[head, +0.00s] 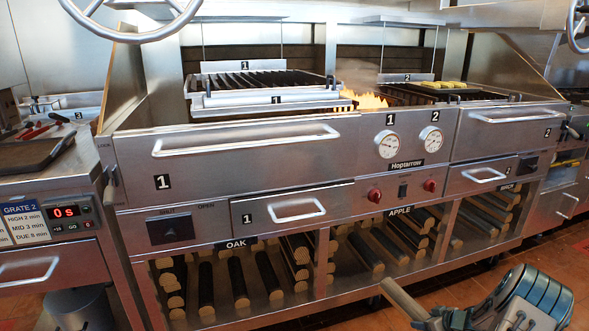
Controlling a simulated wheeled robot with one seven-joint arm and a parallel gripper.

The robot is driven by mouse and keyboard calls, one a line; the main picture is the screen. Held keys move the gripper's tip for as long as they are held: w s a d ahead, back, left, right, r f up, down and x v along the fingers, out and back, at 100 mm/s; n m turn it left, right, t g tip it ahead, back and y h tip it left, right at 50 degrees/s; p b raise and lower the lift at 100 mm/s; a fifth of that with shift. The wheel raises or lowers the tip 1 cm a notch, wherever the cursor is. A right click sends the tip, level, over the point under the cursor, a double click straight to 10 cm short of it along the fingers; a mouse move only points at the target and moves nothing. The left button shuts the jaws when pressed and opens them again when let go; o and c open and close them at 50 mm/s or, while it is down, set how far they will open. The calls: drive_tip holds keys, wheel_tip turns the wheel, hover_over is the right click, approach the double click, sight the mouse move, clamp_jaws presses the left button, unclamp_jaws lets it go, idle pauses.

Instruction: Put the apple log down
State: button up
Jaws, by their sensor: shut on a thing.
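My gripper (446,319) is at the bottom right, in front of the grill's lower log racks. It is shut on a log (403,301), whose pale grey-brown length points up and left from the fingers. The log's other end is hidden by the gripper or cut off by the frame. The bay labelled APPLE (400,210) is behind and above the held log, with several dark-barked logs (366,249) lying in it. The held log appears in front of the rack; its exact gap to the front edge cannot be told.
Left of it is the OAK bay (237,243) with several logs; right is the BIRCH-side bay (487,215), its label partly readable. The rack's front rail (290,309) runs along the bottom. Flames (368,100) burn by grate 1 (262,83). Red tiled floor (480,257) is open at right.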

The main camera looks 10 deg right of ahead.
drive_tip(key=w+a+r+n+y, duration=0.1)
drive_tip(key=w+a+r, duration=0.2)
drive_tip(key=a, duration=0.3)
drive_tip(key=w+a+r+n+y, duration=0.1)
drive_tip(key=w+a+r, duration=0.15)
drive_tip(key=a, duration=0.35)
drive_tip(key=s+a+r+n+g+y, duration=0.1)
drive_tip(key=a+r+n, duration=0.15)
drive_tip(key=a, duration=0.75)
drive_tip(key=s+a+r+n+g+y, duration=0.15)
drive_tip(key=a+r, duration=0.25)
drive_tip(key=a, duration=0.6)
drive_tip(key=a+r+n+g+y, duration=0.1)
drive_tip(key=a+r+n, duration=0.15)
drive_tip(key=a, duration=0.75)
wheel_tip(320, 180, up, 28)
drive_tip(key=p, duration=2.7)
drive_tip(key=shift+r+p, duration=0.2)
drive_tip(key=shift+p, duration=0.15)
